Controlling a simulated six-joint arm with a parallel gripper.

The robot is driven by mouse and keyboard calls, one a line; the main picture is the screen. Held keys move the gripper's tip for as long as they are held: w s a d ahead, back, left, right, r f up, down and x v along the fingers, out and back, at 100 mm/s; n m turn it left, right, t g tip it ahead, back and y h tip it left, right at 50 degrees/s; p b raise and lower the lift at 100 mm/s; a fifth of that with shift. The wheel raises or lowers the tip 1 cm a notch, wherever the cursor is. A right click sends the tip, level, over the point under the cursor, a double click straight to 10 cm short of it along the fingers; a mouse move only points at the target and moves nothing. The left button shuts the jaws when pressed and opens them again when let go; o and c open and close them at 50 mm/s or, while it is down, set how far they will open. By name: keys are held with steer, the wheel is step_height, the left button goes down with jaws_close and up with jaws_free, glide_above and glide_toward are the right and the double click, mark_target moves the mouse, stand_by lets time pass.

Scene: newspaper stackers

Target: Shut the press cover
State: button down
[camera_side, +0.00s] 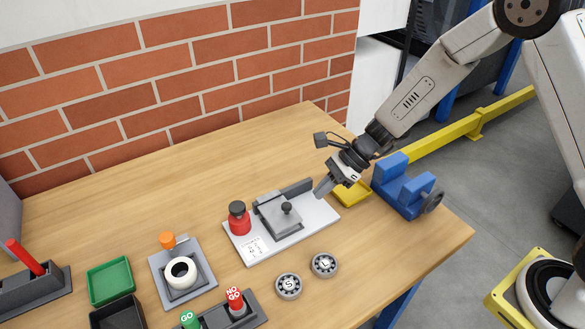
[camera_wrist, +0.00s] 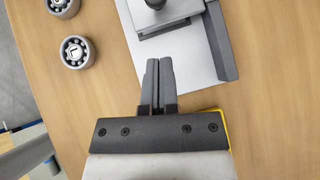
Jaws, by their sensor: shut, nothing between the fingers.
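The press is a white base plate (camera_side: 318,217) with a grey block and cover (camera_side: 277,219) on it. A dark knob (camera_side: 287,208) stands on the cover, which looks to lie flat on the block. In the wrist view, the cover (camera_wrist: 178,20) and part of its knob (camera_wrist: 155,3) show at the top edge, cut off by the frame. A dark grey upright bar (camera_side: 297,187) runs along the back of the plate. My gripper (camera_side: 320,195) is shut and empty at the plate's right end; its fingers also show in the wrist view (camera_wrist: 158,70).
A red part with a black top (camera_side: 239,218) stands on the plate's left. Bearings marked S (camera_side: 288,285) and L (camera_side: 324,264) lie in front. A blue vise (camera_side: 406,190) and yellow tray (camera_side: 352,193) sit right. Green tray (camera_side: 110,281) and gauges lie left.

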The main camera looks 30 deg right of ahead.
steer(key=v, duration=0.8)
steer(key=shift+d+r, duration=0.2)
steer(key=shift+d, duration=0.1)
steer(key=shift+s, duration=0.15)
steer(key=s+d+n+h, duration=0.3)
steer(key=s+n, duration=0.4)
steer(key=n, duration=0.3)
steer(key=s+d+n+h, duration=0.4)
steer(key=s+n+h, duration=0.1)
steer(key=n, duration=0.5)
steer(key=shift+s+r+t+h, duration=0.2)
steer(key=shift+s+t+h, duration=0.2)
steer(key=shift+s, duration=0.5)
